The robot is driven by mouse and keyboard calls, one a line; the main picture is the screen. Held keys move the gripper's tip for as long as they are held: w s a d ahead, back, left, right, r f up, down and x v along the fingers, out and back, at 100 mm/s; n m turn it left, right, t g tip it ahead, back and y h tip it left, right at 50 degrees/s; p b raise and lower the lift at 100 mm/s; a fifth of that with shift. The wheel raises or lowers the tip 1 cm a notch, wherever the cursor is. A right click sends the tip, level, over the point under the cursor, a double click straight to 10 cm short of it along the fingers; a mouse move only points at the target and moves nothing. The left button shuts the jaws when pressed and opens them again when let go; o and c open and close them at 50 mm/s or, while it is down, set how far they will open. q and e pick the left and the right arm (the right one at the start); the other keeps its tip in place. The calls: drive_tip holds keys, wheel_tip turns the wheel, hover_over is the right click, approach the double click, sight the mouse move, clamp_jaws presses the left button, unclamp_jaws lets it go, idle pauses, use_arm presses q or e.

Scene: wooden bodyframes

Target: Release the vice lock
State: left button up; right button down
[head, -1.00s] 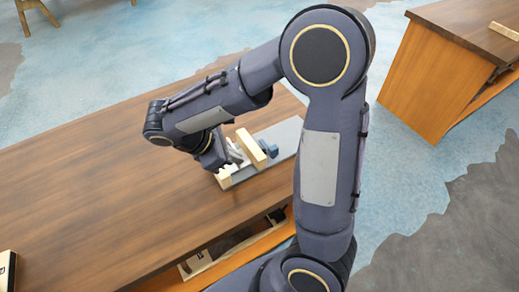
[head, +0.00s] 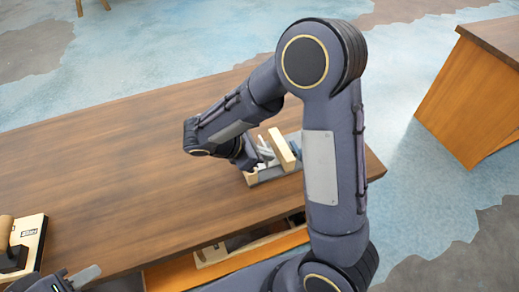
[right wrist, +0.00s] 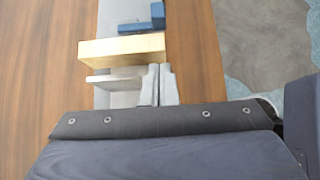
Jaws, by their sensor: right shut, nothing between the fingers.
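The vice lies on the wooden table near its right end. It has a grey metal base (right wrist: 118,14), a pale wooden block (head: 282,149) across it and a small blue part (right wrist: 143,24) beyond the block. A light grey plate (right wrist: 110,81) stands on the near side of the block in the right wrist view. My right gripper (right wrist: 162,84) is shut and empty, with its fingertips close beside the plate and the block; I cannot tell whether they touch. My left gripper (head: 86,274) shows only partly at the lower left, away from the vice.
The wooden table (head: 130,180) is clear across its middle. A wooden board with a black-based tool (head: 24,248) sits at its left front. A shelf (head: 225,252) with items lies under the front edge. Another wooden table (head: 468,95) stands at the right, across open floor.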

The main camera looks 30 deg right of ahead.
sight(289, 159)
drive_tip(key=x, duration=0.4)
drive_tip(key=shift+s, duration=0.1)
drive_tip(key=d, duration=0.1)
drive_tip(key=d+p, duration=0.1)
drive_tip(key=d, duration=0.1)
drive_tip(key=shift+s+d+f, duration=0.15)
drive_tip(key=shift+d+f, duration=0.05)
drive_tip(key=shift+d, duration=0.6)
drive_tip(key=shift+f, duration=0.1)
